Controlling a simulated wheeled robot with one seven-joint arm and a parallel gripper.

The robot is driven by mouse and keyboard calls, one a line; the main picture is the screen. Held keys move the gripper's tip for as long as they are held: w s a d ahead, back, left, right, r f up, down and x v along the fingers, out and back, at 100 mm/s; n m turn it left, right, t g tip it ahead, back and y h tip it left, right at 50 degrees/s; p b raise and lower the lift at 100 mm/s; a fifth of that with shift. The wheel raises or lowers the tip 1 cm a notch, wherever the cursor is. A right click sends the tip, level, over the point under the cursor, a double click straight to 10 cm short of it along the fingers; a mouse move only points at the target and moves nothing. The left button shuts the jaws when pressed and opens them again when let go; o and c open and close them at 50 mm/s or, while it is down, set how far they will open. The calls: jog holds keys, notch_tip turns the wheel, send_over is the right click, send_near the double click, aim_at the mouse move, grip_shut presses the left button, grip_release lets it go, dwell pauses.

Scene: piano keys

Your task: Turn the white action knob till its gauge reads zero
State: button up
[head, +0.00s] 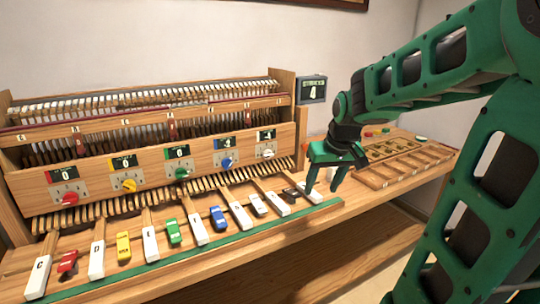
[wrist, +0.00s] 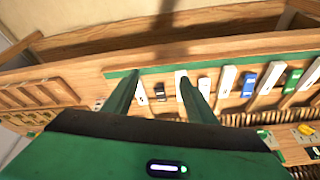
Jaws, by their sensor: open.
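The white action knob (head: 267,153) is on the upright wooden panel of the piano action, the rightmost of several coloured knobs. Its small dark gauge (head: 266,135) sits just above it; the reading looks like a nonzero digit, perhaps with a minus sign, but is too small to be sure. My gripper (head: 323,190) is to the right of the knob and lower, in front of the panel, pointing down over the right end of the key row. Its fingers are apart and empty. The wrist view also shows my gripper (wrist: 158,82) over the keys; the white knob is not seen there.
Red (head: 69,198), yellow (head: 129,185), green (head: 181,174) and blue (head: 227,163) knobs line the panel. Lettered white keys (head: 97,261) and coloured pieces lie in front. A display (head: 312,89) reads 4. A wooden compartment tray (head: 400,165) lies right.

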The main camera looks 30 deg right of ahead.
aim_at(269, 154)
jog(key=w+d+r+n+t, duration=0.1)
jog(key=w+r+n+t, duration=0.15)
jog(key=w, duration=0.95)
jog(key=w+d+r+n+t, duration=0.1)
jog(key=w+r+t, duration=0.15)
jog(key=w, duration=1.05)
jog(key=shift+y, duration=0.4)
jog(key=x, duration=1.1)
jog(key=shift+s+f, duration=0.25)
jog(key=shift+s, duration=0.05)
jog(key=shift+c, duration=0.4)
jog(key=c, duration=1)
